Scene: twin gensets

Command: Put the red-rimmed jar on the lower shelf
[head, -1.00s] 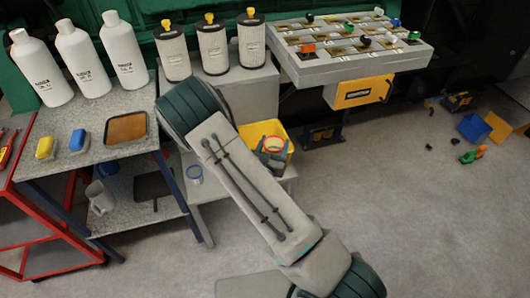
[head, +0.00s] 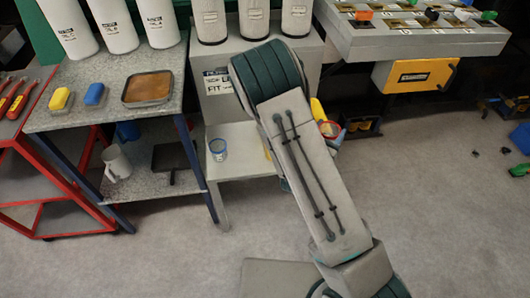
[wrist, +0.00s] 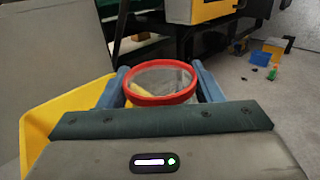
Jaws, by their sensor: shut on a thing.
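The red-rimmed jar (wrist: 160,98) is clear-sided and sits between the two blue fingers of my gripper (wrist: 160,88) in the wrist view. My gripper is shut on it. Something yellowish shows through its wall, and its lower part is hidden by my gripper body. In the head view the jar's red rim (head: 329,130) shows just right of my arm, and most of the gripper is hidden. The lower shelf (head: 140,186) is the speckled board under the left table, with a mug (head: 116,163) and a dark tray (head: 170,158) on it.
A yellow bin (wrist: 38,128) is close beside the jar. A blue-rimmed jar (head: 218,150) stands on the low white ledge (head: 240,136). Table legs (head: 197,165) bound the shelf, and a red cart (head: 60,190) stands left. The front floor is clear.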

